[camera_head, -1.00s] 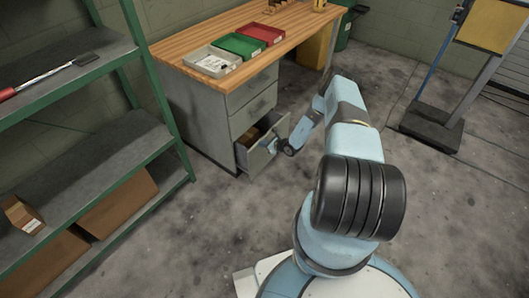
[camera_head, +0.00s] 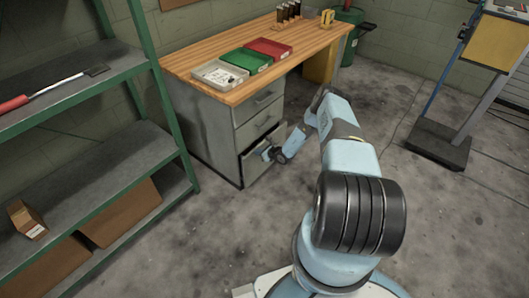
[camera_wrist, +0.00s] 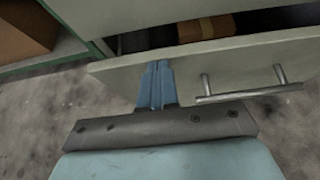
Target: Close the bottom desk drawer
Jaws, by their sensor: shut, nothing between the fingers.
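The grey desk cabinet (camera_head: 207,122) has a bottom drawer (camera_head: 256,165) that stands partly open. In the wrist view the drawer front (camera_wrist: 300,48) runs across the picture, with a metal bar handle (camera_wrist: 243,94) right of my gripper. A brown box (camera_wrist: 206,28) shows in the dark gap behind the front. My gripper (camera_head: 266,154) is at the drawer front. In the wrist view its blue fingers (camera_wrist: 158,68) are together, empty, and at the front's outer face left of the handle. I cannot tell whether they press on it.
The two upper drawers (camera_head: 258,112) look shut. Trays, including a green one (camera_head: 244,61), stand on the wooden desktop (camera_head: 195,58). A green shelf rack (camera_head: 173,125) stands left of the desk. The floor to the right (camera_head: 430,220) is clear.

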